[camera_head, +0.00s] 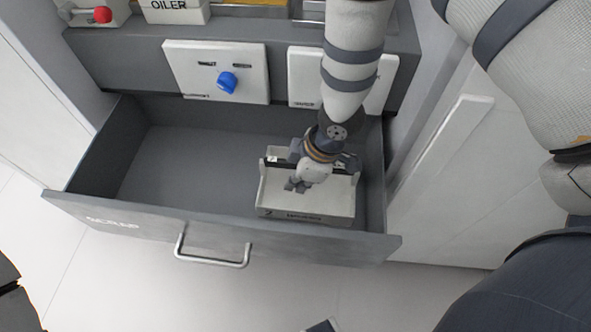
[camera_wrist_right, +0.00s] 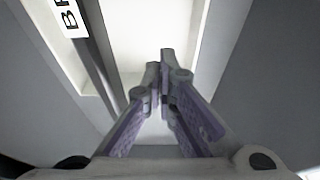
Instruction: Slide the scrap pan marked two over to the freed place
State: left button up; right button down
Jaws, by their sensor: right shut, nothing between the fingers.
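The scrap pan (camera_head: 305,215) is a white box with a dark "2" on its front label. It stands at the right end of the open grey drawer (camera_head: 150,230), marked SCRAP. My right gripper (camera_head: 292,186) reaches down from above at the pan and is shut with nothing between its fingers. Its closed fingertips (camera_wrist_right: 160,70) show in the right wrist view over a white interior, with a dark bar beside them. Whether the fingers touch the pan I cannot tell. The left part of the drawer floor (camera_head: 185,165) is bare. My left gripper is not in view.
A white panel with a blue knob (camera_head: 227,82) is above the drawer's back. A second white panel (camera_head: 303,75) is partly hidden by my right arm. The OILER box (camera_head: 176,12) and a red knob (camera_head: 102,14) are at the top. The drawer handle (camera_head: 212,262) sticks out in front.

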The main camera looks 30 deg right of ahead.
aim_at(286, 203)
jog(key=b+x, duration=0.1)
jog(key=x, duration=0.5)
jog(key=shift+s+f, duration=0.15)
jog(key=shift+f, duration=0.05)
jog(key=shift+w+a+r, duration=0.2)
jog(key=shift+w+a, duration=0.25)
jog(key=shift+a, duration=0.1)
jog(key=shift+w+a+r, duration=0.2)
jog(key=shift+w+a, duration=0.25)
jog(key=shift+a, duration=0.1)
jog(key=shift+w+a, duration=0.35)
jog(key=shift+a, duration=0.15)
